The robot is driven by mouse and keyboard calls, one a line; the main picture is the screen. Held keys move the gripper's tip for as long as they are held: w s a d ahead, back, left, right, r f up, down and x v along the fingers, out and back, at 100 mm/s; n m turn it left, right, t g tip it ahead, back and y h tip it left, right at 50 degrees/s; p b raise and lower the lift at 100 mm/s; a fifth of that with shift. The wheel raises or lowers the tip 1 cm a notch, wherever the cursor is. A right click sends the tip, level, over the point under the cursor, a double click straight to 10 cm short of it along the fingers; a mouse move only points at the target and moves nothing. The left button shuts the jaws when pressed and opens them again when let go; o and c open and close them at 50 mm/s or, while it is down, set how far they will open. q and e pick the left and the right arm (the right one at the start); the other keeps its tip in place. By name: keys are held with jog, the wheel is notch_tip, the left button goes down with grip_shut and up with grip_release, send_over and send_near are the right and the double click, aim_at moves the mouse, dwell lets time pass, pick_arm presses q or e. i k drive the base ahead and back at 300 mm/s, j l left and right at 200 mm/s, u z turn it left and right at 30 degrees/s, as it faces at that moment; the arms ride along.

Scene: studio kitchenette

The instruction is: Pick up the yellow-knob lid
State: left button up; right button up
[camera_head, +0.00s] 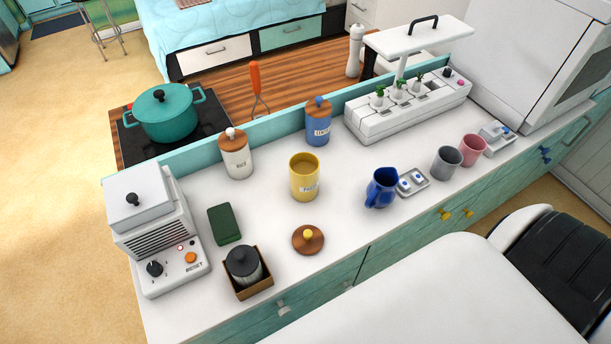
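The yellow-knob lid (308,241) is a round brown wooden disc with a small yellow knob on top. It lies flat, knob up, on the white counter (270,265) near its front edge. A yellow canister (304,183) stands upright and open behind the lid, apart from it. Two other canisters wear wooden lids: a white one (238,158) with a white knob and a blue one (318,127) with a blue knob. Neither of my grippers shows in the head view.
A dark jar in a brown box (248,285) and a green sponge (224,224) lie left of the lid. A white appliance (155,225) stands at the left end. A blue pitcher (381,188) stands to the right. The counter directly around the lid is clear.

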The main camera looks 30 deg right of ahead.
aim_at(307, 239)
jog(key=z, duration=0.95)
